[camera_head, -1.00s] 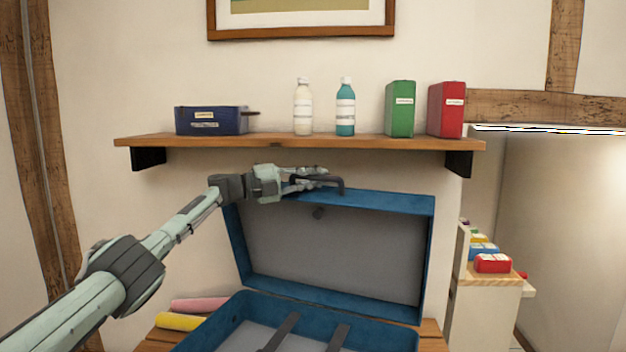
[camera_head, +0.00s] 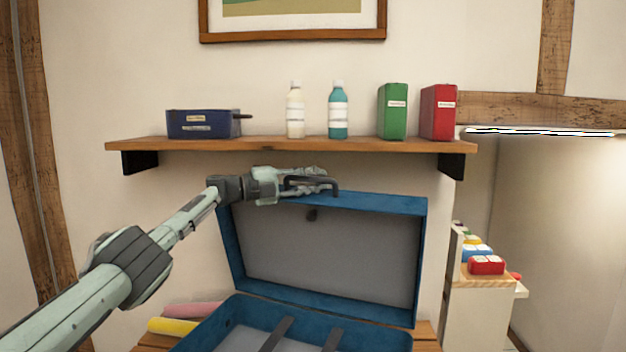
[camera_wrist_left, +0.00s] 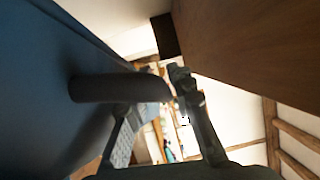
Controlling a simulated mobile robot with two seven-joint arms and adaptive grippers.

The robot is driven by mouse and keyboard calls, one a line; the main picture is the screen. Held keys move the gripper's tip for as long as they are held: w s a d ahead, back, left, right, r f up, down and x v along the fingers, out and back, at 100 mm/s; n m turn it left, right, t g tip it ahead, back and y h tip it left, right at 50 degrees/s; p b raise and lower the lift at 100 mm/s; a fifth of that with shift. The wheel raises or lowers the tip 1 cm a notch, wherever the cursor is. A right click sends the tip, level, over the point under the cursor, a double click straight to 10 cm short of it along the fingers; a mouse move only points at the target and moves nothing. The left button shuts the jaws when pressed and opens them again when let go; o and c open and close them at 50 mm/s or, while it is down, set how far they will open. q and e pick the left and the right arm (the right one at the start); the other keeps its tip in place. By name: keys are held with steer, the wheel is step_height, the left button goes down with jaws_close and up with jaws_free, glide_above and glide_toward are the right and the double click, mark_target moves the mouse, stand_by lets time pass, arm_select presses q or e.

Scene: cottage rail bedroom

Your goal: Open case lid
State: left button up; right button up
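The blue case (camera_head: 222,325) stands with its lid (camera_head: 330,245) raised to nearly upright, leaning back a little, so its grey lining and the open base show. A dark handle (camera_head: 333,186) sits on the lid's upper edge; it also shows in the left wrist view (camera_wrist_left: 115,88). My left gripper (camera_head: 312,182) is at this handle, just under the shelf. In the wrist view its fingers stand apart, with a gap between them, and the handle reaches across near the fingertips. Firm contact cannot be made out. My right gripper is out of view.
A wooden shelf (camera_head: 290,145) is close above the lid and gripper. It carries a blue box (camera_head: 203,124), two bottles (camera_head: 338,112), a green box (camera_head: 393,112) and a red box (camera_head: 438,112). Pink and yellow rolls (camera_head: 178,325) lie left of the case. A pale cabinet (camera_head: 475,310) stands right.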

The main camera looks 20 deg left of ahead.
arm_select(q)
steer(key=shift+f, duration=0.25)
steer(key=shift+s+a+f, duration=0.1)
steer(key=shift+s+a, duration=0.15)
steer(key=shift+a, duration=0.2)
steer(key=v, duration=1.1)
steer(key=shift+r, duration=0.3)
steer(key=shift+s, duration=0.1)
